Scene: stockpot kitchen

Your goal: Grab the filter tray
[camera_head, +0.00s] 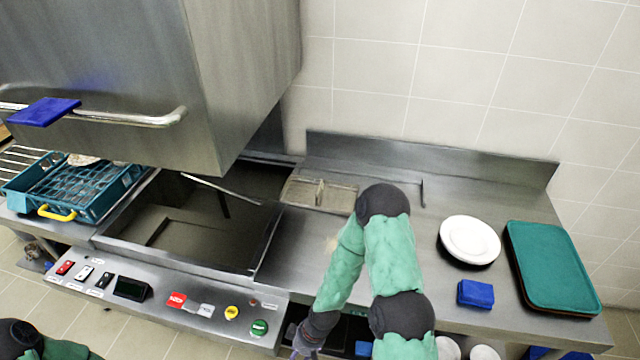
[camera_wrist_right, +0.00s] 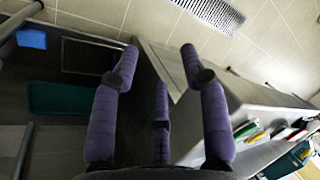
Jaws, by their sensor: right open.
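A shallow greyish-beige tray with a raised handle or divider, which looks like the filter tray (camera_head: 303,192), lies on the steel counter just right of the open dishwasher basin. My right arm's dark elbow stands in front of its right end and hides part of it. My right gripper (camera_head: 299,348) is low at the front edge of the counter, well away from the tray and mostly cut off in the head view. In the right wrist view its purple fingers (camera_wrist_right: 160,62) are spread open with nothing between them. The tray is not identifiable there. My left gripper is out of view.
The raised dishwasher hood (camera_head: 235,90) overhangs the open basin (camera_head: 190,225). A teal dish rack (camera_head: 95,205) stands at the left. White plates (camera_head: 470,238), a blue sponge (camera_head: 476,294) and green trays (camera_head: 552,265) occupy the right counter. Tiled floor and a floor grate (camera_wrist_right: 215,12) show in the wrist view.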

